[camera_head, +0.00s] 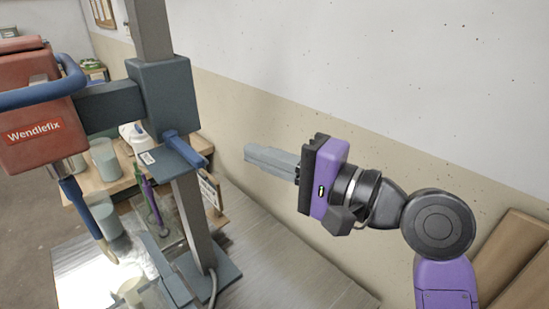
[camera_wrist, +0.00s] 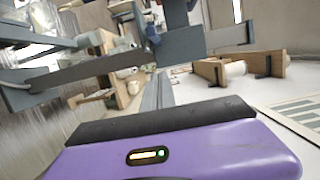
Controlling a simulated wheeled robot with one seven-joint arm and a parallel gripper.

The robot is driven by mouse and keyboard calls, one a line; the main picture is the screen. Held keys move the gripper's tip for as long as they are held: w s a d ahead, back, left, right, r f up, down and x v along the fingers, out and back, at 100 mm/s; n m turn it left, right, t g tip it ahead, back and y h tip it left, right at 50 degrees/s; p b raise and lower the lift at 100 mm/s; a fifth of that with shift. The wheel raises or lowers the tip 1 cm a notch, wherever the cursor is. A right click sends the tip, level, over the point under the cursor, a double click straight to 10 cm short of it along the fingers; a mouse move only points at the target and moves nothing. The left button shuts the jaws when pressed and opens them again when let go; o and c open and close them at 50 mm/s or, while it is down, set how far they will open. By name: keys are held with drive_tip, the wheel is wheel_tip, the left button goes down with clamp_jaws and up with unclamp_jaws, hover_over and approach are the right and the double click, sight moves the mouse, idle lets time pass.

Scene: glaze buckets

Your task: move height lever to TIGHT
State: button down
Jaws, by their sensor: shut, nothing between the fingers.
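The mixer stand's grey post carries a dark blue-grey clamp block (camera_head: 163,92). A blue lever (camera_head: 186,147) sticks out below the block, pointing to the right and toward the viewer. I take it for the height lever; no TIGHT mark is readable. My gripper (camera_head: 249,153) is to the right of the lever, apart from it, with its grey fingers shut, empty and pointing left. In the wrist view, the fingers (camera_wrist: 158,90) point up toward the stand, and a small blue part (camera_wrist: 151,31) above them may be the lever.
A red mixer head (camera_head: 38,125) labelled Wendlefix with a blue handle hangs at left. A plate on a string (camera_head: 211,192) hangs just below the lever. Grey buckets (camera_head: 105,158) stand behind on a wooden bench. Wooden boards (camera_head: 515,262) lean at lower right. The space between gripper and lever looks clear.

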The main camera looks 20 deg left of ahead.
sight(183, 149)
drive_tip(key=s+a+p, duration=0.1)
drive_tip(key=s+a, duration=0.2)
drive_tip(key=a, duration=0.3)
drive_tip(key=shift+a, duration=0.15)
drive_tip(key=shift+t+p, duration=0.3)
drive_tip(key=shift+p, duration=0.2)
